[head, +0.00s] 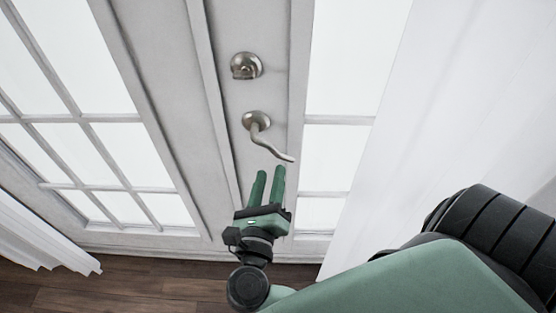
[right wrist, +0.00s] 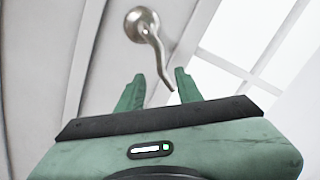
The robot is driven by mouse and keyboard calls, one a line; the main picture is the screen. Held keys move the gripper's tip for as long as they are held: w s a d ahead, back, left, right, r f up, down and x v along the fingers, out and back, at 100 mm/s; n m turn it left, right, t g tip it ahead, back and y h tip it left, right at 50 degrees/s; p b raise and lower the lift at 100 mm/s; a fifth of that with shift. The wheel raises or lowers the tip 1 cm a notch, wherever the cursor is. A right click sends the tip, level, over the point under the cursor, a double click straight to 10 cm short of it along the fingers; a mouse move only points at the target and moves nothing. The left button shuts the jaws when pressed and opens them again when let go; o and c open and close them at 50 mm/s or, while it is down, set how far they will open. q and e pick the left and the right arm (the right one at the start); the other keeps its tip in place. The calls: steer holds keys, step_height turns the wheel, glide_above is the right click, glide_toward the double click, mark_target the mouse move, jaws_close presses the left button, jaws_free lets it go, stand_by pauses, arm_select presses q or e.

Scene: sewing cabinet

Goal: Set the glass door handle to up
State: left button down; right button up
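The glass door handle (head: 262,134) is a curved metal lever on a round rosette, on the white door's middle stile. In the head view the lever points down and to the right from its rosette. It also shows in the right wrist view (right wrist: 151,38), where its free end hangs down near the fingers. My right gripper (head: 268,173) is below the handle with its fingers pointing up and spread apart. In the right wrist view the handle's tip appears between the two fingertips (right wrist: 157,78), with no visible grip on it. My left gripper is not in view.
A round metal deadbolt (head: 246,66) sits above the handle. Glass panes (head: 340,160) flank the stile. White curtains (head: 440,110) hang at right and at lower left. The wooden floor (head: 130,285) lies below.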

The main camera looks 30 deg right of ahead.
mark_target(277, 155)
steer(key=shift+m, duration=0.4)
steer(key=p+x, duration=0.1)
steer(key=x, duration=0.5)
steer(key=shift+d, duration=0.3)
steer(key=shift+w+d+p, duration=0.3)
steer(key=shift+w+d, duration=0.1)
steer(key=shift+w, duration=0.1)
jaws_close()
stand_by(0.4)
